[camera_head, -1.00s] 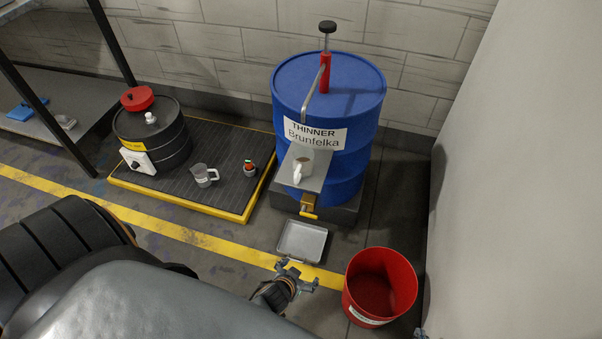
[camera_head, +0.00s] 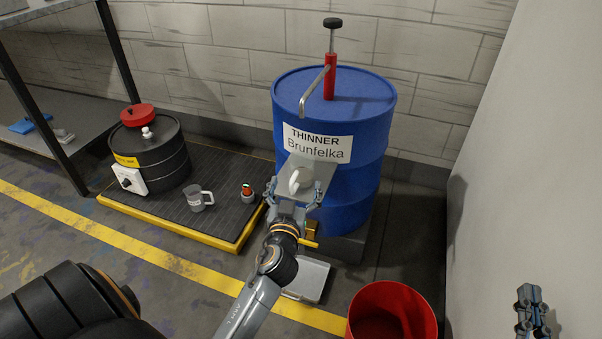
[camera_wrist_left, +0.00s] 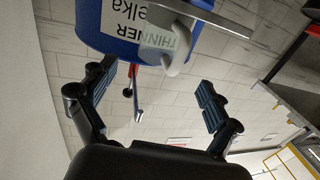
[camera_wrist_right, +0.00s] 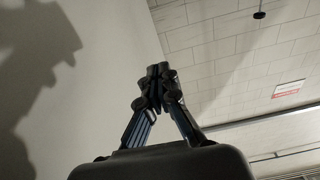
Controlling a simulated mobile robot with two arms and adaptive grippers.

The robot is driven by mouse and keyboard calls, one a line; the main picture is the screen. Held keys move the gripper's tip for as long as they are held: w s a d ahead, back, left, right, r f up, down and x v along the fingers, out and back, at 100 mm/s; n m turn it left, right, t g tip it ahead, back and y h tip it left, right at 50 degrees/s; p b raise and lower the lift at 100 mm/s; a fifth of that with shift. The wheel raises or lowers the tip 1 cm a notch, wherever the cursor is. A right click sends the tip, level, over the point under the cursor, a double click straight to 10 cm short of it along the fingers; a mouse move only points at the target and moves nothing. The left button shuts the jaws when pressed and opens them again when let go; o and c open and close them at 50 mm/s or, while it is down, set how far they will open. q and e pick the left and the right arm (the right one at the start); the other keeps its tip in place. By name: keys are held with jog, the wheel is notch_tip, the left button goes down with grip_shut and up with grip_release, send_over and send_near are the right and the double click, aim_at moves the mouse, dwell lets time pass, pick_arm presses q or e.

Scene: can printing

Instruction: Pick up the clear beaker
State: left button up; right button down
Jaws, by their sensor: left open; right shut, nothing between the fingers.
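A pale beaker with a white handle (camera_head: 294,181) stands on the metal shelf on the front of the blue drum, its handle towards me. In the left wrist view this beaker (camera_wrist_left: 158,42) appears upside down, beyond the fingertips. A grey see-through beaker (camera_head: 195,198) with a handle stands on the black pallet at left. I cannot tell which one the task names. My left gripper (camera_head: 294,192) is open in front of the shelf, its fingers to either side of the handle in the head view. My right gripper (camera_head: 528,296) is shut and empty by the right wall.
The blue thinner drum (camera_head: 350,190) carries a red hand pump (camera_head: 329,80). A black drum (camera_head: 165,155) and a small red-and-green-topped item (camera_head: 247,193) share the pallet. A metal tray (camera_head: 314,278) and red bucket (camera_head: 392,315) are on the floor. The floor at left is mostly clear.

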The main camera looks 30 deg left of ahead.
aim_at(299, 171)
pick_arm(q)
jog(key=x, duration=0.3)
jog(key=shift+w+a, duration=0.1)
jog(key=shift+w, duration=0.2)
jog(key=shift+b+x, duration=0.35)
jog(key=shift+x, duration=2)
jog(key=shift+f, duration=0.15)
jog(key=c, duration=1.3)
pick_arm(e)
notch_tip(299, 171, up, 3)
jog(key=shift+s+a+f+t, duration=0.1)
jog(key=shift+s+f+t, duration=0.1)
jog(key=shift+t, duration=0.6)
